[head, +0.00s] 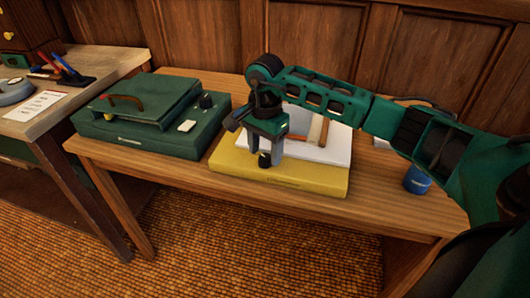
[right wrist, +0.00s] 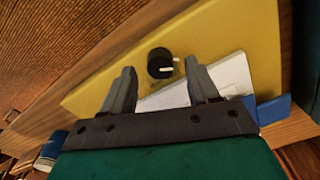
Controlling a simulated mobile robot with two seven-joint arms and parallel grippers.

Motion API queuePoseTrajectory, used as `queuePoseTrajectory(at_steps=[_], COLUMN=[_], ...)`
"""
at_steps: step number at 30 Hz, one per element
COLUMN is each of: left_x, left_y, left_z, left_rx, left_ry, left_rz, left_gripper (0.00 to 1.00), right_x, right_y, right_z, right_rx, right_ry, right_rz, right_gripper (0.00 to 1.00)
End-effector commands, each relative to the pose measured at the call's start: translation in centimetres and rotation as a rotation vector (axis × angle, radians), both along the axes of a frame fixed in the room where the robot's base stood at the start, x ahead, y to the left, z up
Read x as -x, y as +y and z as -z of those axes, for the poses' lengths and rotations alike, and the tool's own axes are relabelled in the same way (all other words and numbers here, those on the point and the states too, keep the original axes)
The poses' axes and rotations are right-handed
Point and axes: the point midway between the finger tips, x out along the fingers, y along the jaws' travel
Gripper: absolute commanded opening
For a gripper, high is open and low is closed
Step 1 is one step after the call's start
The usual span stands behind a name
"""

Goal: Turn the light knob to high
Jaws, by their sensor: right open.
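A yellow box (head: 290,179) with a white top panel (head: 337,146) lies on the wooden table. A round black knob (head: 264,160) sits at its front left corner. The knob also shows in the right wrist view (right wrist: 158,63), with white marks on its right side. My right gripper (head: 266,150) points down over the knob, fingers open. In the right wrist view my right gripper (right wrist: 159,67) has one fingertip on either side of the knob, with gaps showing. Whether the fingers are level with the knob is unclear. My left gripper is not in view.
A green case (head: 150,140) with its own dark knob (head: 206,100) and a brown handle stands left of the yellow box. A brown-handled tool (head: 315,130) lies on the white panel. A blue container (head: 417,180) stands at the right. A second table (head: 110,62) is at far left.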

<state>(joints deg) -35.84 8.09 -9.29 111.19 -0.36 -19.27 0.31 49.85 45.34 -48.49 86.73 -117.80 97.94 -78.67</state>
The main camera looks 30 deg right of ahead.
Motion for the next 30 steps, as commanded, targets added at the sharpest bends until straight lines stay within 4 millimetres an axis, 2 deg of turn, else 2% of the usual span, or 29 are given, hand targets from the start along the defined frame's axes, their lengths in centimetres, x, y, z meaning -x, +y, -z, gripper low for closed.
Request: queuePoseTrajectory(at_steps=[6,14,30], left_x=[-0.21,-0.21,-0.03], left_y=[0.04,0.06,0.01], left_z=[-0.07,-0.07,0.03], left_rx=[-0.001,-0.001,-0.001], left_ry=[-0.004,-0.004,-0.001], left_rz=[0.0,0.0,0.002], left_gripper=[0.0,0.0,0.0], right_x=[-0.01,-0.01,-0.01], right_y=[0.0,0.01,0.01], right_z=[1.33,1.38,1.34], right_rx=[0.0,0.0,0.0], right_ry=[-0.001,-0.001,-0.001], right_rz=[0.0,-0.001,0.0], right_gripper=[0.6,0.59,0.07])
